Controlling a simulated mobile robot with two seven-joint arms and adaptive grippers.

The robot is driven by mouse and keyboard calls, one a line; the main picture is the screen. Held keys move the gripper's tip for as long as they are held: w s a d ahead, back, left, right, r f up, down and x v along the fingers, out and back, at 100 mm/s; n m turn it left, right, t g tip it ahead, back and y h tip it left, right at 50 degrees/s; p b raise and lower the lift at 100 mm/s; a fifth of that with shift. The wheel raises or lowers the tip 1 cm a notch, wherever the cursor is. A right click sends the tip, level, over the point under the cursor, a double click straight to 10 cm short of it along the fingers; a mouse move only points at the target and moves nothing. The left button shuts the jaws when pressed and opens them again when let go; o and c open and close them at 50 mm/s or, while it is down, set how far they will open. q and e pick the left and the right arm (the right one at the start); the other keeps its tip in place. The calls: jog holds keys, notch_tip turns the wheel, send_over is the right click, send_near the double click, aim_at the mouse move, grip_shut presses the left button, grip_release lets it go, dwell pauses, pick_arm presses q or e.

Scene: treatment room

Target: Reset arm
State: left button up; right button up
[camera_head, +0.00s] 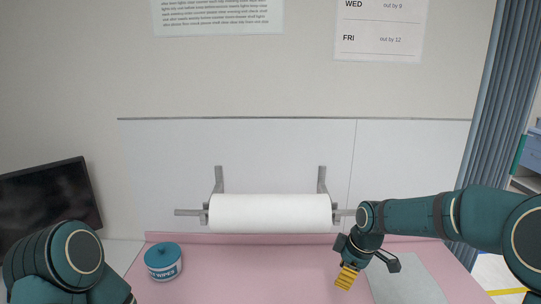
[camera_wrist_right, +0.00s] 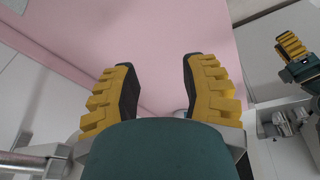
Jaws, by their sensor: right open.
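My right gripper (camera_head: 346,280) hangs above the pink surface, to the right of the paper roll's middle in the head view. In the right wrist view its two yellow fingers (camera_wrist_right: 159,72) stand apart with nothing between them, so it is open and empty. My left arm (camera_head: 70,262) shows at the lower left of the head view, its gripper out of that frame. A yellow-fingered gripper at the right edge of the right wrist view looks like my left gripper (camera_wrist_right: 291,46); whether its fingers are apart is unclear.
A white paper roll (camera_head: 270,213) hangs on wall brackets behind the pink surface (camera_head: 235,270). A blue-lidded wipes tub (camera_head: 163,262) stands at left. A dark monitor (camera_head: 48,205) is farther left. A pale sheet (camera_head: 412,283) lies under my right arm. A grey curtain (camera_head: 482,140) hangs at right.

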jog(key=s+a+f+m, duration=0.2)
jog(key=f, duration=0.3)
jog(key=s+a+f+m+y, duration=0.1)
jog(key=s+a+f+m, duration=0.1)
jog(key=f, duration=0.3)
jog(key=s+a+f+m, duration=0.2)
jog(key=s+f, duration=0.2)
jog(key=f, duration=0.1)
jog(key=shift+f+y, duration=0.2)
jog(key=shift+y, duration=0.1)
jog(key=s+a+f+m, duration=0.2)
jog(key=s+f+m, duration=0.7)
jog(key=s, duration=0.5)
notch_tip(320, 180, down, 6)
jog(key=b, duration=0.6)
jog(key=shift+s+a+f, duration=0.25)
jog(key=shift+s+a, duration=0.1)
